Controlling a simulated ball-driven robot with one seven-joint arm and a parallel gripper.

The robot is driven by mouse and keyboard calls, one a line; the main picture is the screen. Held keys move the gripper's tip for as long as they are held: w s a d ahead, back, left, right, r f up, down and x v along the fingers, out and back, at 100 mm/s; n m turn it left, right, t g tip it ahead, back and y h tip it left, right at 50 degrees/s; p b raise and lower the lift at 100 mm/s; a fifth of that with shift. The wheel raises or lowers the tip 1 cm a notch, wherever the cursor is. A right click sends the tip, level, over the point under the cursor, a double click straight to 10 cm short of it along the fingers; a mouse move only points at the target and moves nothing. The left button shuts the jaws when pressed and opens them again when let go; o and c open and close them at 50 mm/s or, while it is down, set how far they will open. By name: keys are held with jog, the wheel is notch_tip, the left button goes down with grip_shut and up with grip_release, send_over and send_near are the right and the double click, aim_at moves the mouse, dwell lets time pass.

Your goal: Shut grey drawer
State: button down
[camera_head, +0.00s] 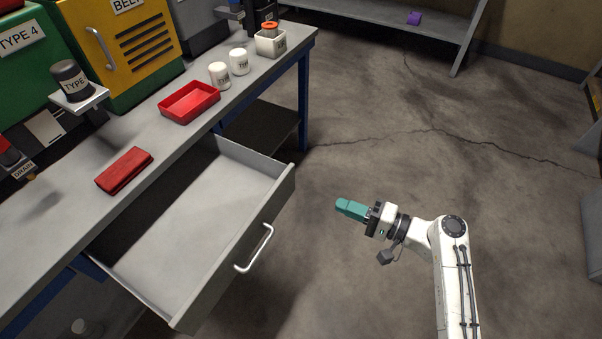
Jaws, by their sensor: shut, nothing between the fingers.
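The grey drawer (190,225) is pulled well out from under the workbench in the camera_head view, and it looks empty inside. Its front panel faces right and carries a white bar handle (256,249). My gripper (340,207), with teal fingers, is shut and empty. In the picture it is to the right of the drawer front, over the floor and apart from the handle. My white arm reaches up to it from the lower right.
The workbench top (145,128) holds a red cloth (124,171), a red tray (189,103), white cups (220,76), and green and yellow machines (125,50). A shelf with a purple item (414,18) stands at the back. The concrete floor (400,150) right of the drawer is clear.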

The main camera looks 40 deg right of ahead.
send_near(287, 176)
jog(key=shift+m+t, duration=0.3)
jog(key=x, duration=0.7)
jog(key=shift+s+a, duration=0.1)
jog(key=b+x, duration=0.2)
jog(key=x, duration=0.5)
jog(key=b+x, duration=0.2)
jog(key=x, duration=0.5)
jog(key=b+x, duration=0.2)
jog(key=x, duration=0.6)
jog(key=shift+d+f+b, duration=0.25)
jog(key=shift+f+b, duration=0.05)
jog(key=shift+f, duration=0.1)
jog(key=shift+x, duration=0.8)
jog(key=shift+r, duration=0.1)
